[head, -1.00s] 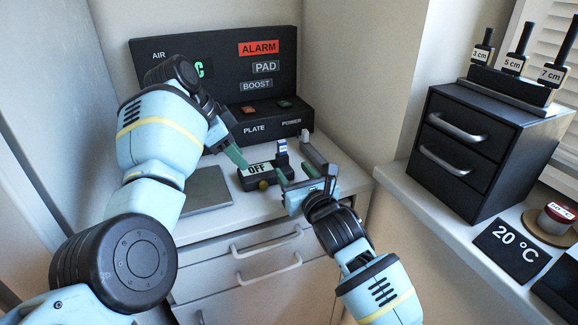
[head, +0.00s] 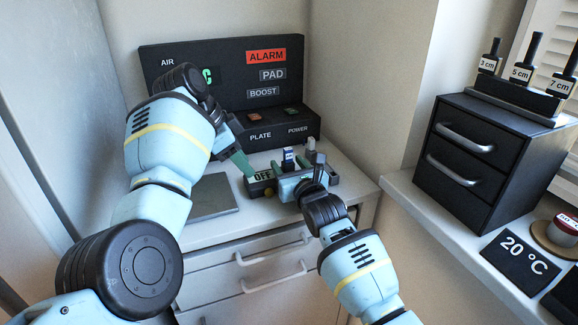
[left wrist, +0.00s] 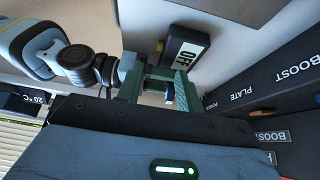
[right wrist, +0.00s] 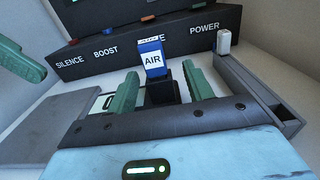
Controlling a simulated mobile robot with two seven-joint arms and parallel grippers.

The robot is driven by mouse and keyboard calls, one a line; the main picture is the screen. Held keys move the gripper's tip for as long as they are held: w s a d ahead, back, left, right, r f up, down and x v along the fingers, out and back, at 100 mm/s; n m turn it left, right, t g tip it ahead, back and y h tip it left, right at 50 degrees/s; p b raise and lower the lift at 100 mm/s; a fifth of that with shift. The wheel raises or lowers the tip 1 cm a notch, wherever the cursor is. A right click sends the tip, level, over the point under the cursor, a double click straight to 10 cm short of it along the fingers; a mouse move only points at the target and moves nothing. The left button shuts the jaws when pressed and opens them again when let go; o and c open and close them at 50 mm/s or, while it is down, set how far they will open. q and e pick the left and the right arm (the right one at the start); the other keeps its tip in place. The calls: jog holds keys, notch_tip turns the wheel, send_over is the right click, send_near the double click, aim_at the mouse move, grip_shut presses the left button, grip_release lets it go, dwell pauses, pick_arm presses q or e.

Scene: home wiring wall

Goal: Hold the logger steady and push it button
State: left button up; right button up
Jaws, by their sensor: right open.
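The logger is a small black box with an OFF display (head: 263,175) on the counter. Its gold button (head: 268,191) faces the front; the button (left wrist: 160,47) also shows in the left wrist view. A blue and white AIR plug (right wrist: 152,58) stands upright in a black holder at the logger's right end. My right gripper (right wrist: 161,80) is open, its fingers apart on either side of the holder; contact is unclear. It partly covers the logger in the head view. My left gripper (left wrist: 158,82) appears open and empty, with a fingertip close to the logger's left end.
A black panel (head: 220,60) with a lit ALARM sign stands behind the logger. A grey plate (head: 212,197) lies to its left, and a grey tray (right wrist: 255,92) is close on the right. A black drawer cabinet (head: 470,155) stands far right.

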jog(key=shift+c, duration=0.4)
jog(key=c, duration=1)
pick_arm(q)
grip_shut()
pick_arm(e)
grip_shut()
dwell(0.3)
